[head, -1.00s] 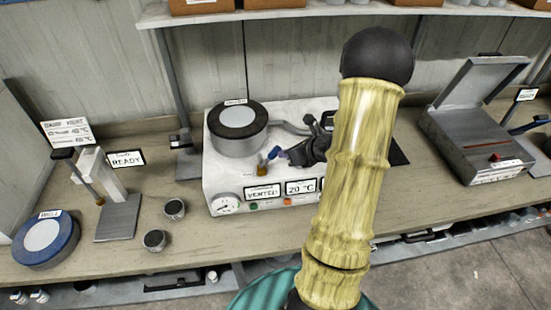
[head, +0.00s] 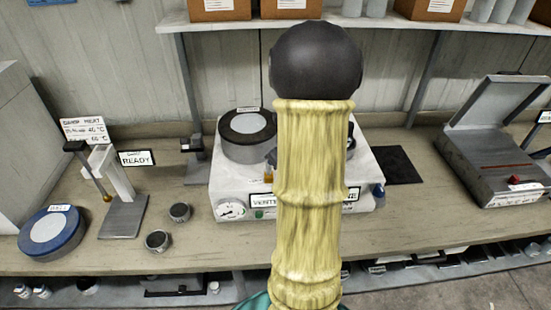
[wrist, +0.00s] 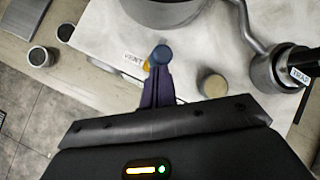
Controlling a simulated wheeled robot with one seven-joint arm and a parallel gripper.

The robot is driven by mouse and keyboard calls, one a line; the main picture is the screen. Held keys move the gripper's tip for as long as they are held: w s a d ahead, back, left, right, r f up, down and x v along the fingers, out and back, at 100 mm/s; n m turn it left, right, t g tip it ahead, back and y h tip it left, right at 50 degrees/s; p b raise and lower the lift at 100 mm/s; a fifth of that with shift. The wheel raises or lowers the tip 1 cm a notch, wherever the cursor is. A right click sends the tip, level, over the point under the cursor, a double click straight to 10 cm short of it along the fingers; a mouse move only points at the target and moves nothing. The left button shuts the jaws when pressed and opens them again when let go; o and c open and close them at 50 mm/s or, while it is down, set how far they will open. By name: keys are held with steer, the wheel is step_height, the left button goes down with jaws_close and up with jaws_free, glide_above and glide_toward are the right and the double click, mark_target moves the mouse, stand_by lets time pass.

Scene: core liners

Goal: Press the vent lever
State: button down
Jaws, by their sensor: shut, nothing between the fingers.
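The vent lever's blue knob (wrist: 162,54) shows in the wrist view beside a "VENT" label on the white machine (wrist: 105,35). My gripper (wrist: 157,80) is shut, with its dark fingers right at the near side of the knob; I cannot tell whether they touch. In the head view my arm hides most of the gripper and the lever's knob. The machine (head: 225,185) carries a round lidded chamber (head: 247,150).
In the wrist view a "TRAP" pipe fitting (wrist: 268,72) and a tan round knob (wrist: 212,84) stand to the right of the fingers. In the head view two small cups (head: 157,240) and a blue-rimmed disc (head: 48,232) lie left; an open-lidded case (head: 495,165) stands right.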

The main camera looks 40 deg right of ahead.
steer(key=shift+r, duration=0.1)
steer(key=shift+r+p, duration=0.7)
steer(key=shift+r, duration=0.05)
